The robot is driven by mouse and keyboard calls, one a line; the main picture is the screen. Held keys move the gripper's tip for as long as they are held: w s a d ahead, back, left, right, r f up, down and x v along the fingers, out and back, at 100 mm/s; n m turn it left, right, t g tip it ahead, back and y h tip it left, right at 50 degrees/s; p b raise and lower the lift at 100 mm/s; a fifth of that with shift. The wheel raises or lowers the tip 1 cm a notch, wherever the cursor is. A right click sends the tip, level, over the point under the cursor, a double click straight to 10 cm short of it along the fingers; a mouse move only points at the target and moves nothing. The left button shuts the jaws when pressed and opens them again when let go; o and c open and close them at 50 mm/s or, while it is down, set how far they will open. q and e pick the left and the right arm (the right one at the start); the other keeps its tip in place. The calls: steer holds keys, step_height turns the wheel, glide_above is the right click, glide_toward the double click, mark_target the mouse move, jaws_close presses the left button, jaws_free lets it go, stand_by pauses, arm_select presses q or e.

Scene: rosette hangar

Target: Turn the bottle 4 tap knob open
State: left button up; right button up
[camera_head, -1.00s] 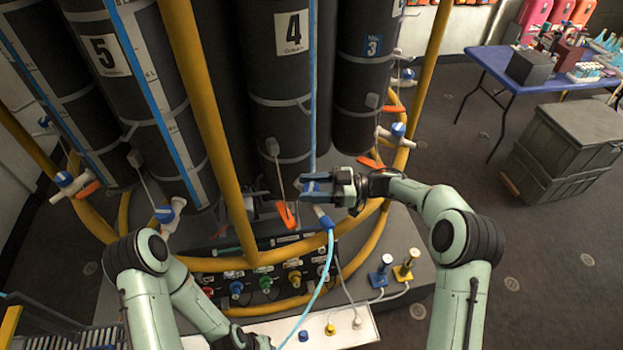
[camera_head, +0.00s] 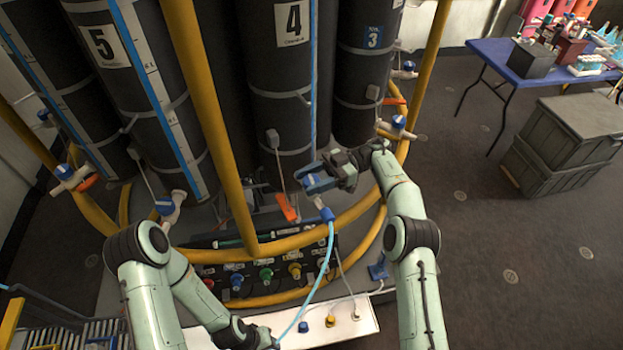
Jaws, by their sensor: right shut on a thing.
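Bottle 4 (camera_head: 282,95) is a tall black cylinder with a white "4" label and a blue strip, standing upright behind the yellow rail. My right gripper (camera_head: 312,183) is at the foot of this bottle, shut on the blue tap knob, which its fingers largely hide. How far the knob is turned cannot be told. Just below is a blue hose fitting (camera_head: 327,214) with a light-blue hose running down. My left gripper (camera_head: 262,340) is low at the bottom edge near the white panel, partly cut off; its fingers are not clear.
A yellow upright post (camera_head: 212,120) stands left of bottle 4, and a curved yellow rail (camera_head: 345,217) passes in front. Bottle 5 (camera_head: 125,75) and bottle 3 (camera_head: 362,70) flank it. An orange tag (camera_head: 288,208) hangs close left of the gripper. A grey crate (camera_head: 565,145) stands right.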

steer(key=shift+r+g, duration=0.1)
steer(key=shift+g, duration=0.2)
stand_by(0.4)
steer(key=o, duration=1)
steer(key=shift+c, duration=0.2)
